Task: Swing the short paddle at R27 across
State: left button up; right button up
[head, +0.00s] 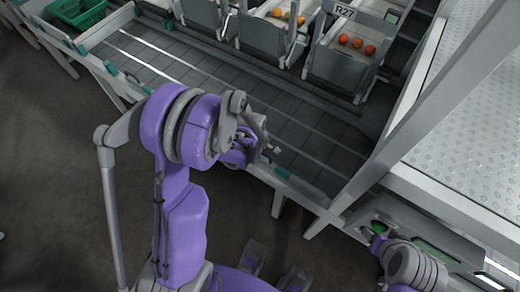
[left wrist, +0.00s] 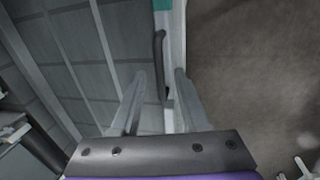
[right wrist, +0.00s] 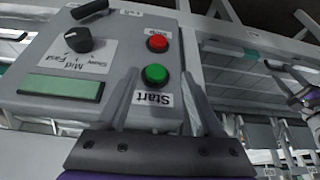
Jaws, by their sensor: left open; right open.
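The R27 sign (head: 344,10) stands at the top right in the head view, above a grey chute (head: 335,68) holding several red tomatoes. I cannot make out a paddle there with certainty. My left gripper (head: 268,151) is open over the near edge of the grey belt (head: 310,135). In the left wrist view its fingers (left wrist: 159,76) stand either side of a dark curved handle (left wrist: 160,62) on the pale belt rail; contact cannot be told. My right gripper (right wrist: 161,80) is open, its fingers on either side of the green Start button (right wrist: 155,75) of a control box.
The control box (right wrist: 110,40) also carries a red button (right wrist: 157,43), a knob (right wrist: 78,40) and a green display (right wrist: 60,88). A slanted grey post (head: 430,95) and a textured platform (head: 475,100) bound the right side. A green crate (head: 78,12) sits at the far left.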

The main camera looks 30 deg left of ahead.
pick_arm(q)
jog(key=shift+c, duration=0.3)
grip_shut()
dwell(1.1)
